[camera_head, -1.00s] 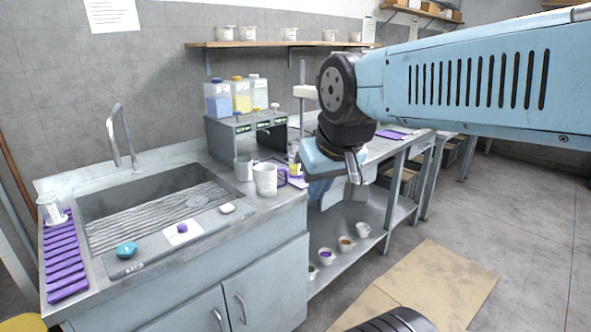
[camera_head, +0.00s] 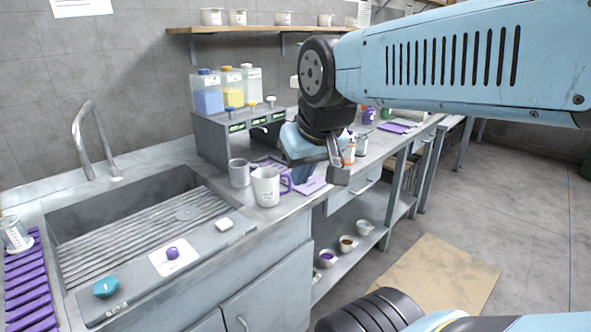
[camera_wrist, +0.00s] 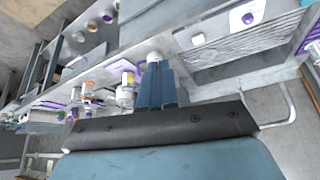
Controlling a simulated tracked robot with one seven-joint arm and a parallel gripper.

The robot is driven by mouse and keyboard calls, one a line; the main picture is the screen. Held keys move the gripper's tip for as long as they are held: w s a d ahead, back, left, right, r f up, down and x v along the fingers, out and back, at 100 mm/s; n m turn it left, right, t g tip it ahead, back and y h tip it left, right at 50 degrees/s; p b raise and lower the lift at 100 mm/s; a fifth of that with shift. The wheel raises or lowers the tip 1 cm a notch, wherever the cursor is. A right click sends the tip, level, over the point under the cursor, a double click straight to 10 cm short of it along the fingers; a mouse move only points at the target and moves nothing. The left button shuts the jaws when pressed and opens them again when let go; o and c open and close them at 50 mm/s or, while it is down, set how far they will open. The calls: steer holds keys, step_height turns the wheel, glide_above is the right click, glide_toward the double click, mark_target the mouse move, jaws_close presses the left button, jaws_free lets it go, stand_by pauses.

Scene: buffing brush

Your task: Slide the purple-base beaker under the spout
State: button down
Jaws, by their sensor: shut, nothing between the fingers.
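My gripper (camera_head: 339,176) is shut and empty, pointing down above the counter's front edge, right of the mugs. It also shows in the wrist view (camera_wrist: 156,60). A clear graduated beaker (camera_head: 14,234) stands at the far left by the purple slatted mat, far from my gripper; its base is hard to make out. Part of a clear beaker shows at the right edge of the wrist view (camera_wrist: 314,50). The grey dispenser (camera_head: 212,142) carries blue, yellow and clear containers at the back of the counter. Its spouts are too small or hidden to tell.
The sink (camera_head: 130,235) with a curved tap (camera_head: 82,140) lies left. Small bottles (camera_head: 349,152) stand behind my gripper. Small cups sit on the lower shelf.

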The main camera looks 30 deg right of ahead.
steer(key=w+d+f+m+g+y, duration=0.2)
steer(key=w+f+m+y, duration=0.9)
steer(key=w+m, duration=0.3)
steer(key=w+d+f+m+t+h, duration=0.2)
steer(key=d+f+m+t, duration=0.2)
steer(key=d+m, duration=0.3)
steer(key=w+d+f+m+t+h, duration=0.1)
steer(key=w+d+f+m+t, duration=0.3)
steer(key=d, duration=0.5)
steer(key=w+d+f+m+t+h, duration=0.1)
steer(key=d+f+m+t+h, duration=0.15)
steer(key=d+m+t, duration=0.4)
steer(key=shift+m+g, duration=0.35)
steer(key=shift+g, duration=0.2)
steer(key=x, duration=0.4)
steer(key=d+x, duration=0.1)
steer(key=x, duration=0.8)
steer(key=shift+w+d, duration=0.1)
steer(key=shift+w, duration=0.25)
